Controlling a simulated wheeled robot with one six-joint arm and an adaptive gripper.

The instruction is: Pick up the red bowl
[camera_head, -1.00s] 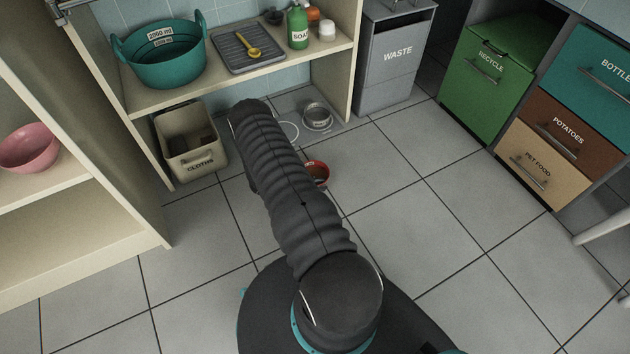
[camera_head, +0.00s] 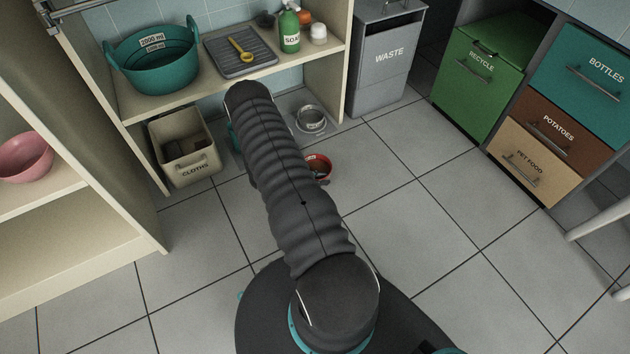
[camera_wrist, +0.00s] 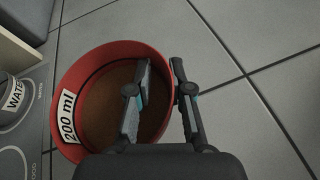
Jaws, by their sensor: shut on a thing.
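The red bowl (camera_wrist: 68,87) carries a white "200 ml" label and has a brown inside. In the wrist view my gripper (camera_wrist: 160,78) is shut on its right wall, with one finger inside the bowl and the other outside. In the head view the red bowl (camera_head: 319,164) shows beside my arm, with its left part hidden. My gripper is mostly hidden behind my arm there, with a dark bit showing at the bowl's front right. I cannot tell whether the bowl touches the floor.
A metal bowl (camera_head: 311,119) stands on a grey mat behind the red bowl; a "WATER" bowl (camera_wrist: 14,98) is at left in the wrist view. A cloths bin (camera_head: 184,147) and shelf unit (camera_head: 185,95) stand behind left. A waste bin (camera_head: 388,62) is behind. Tiled floor at right is clear.

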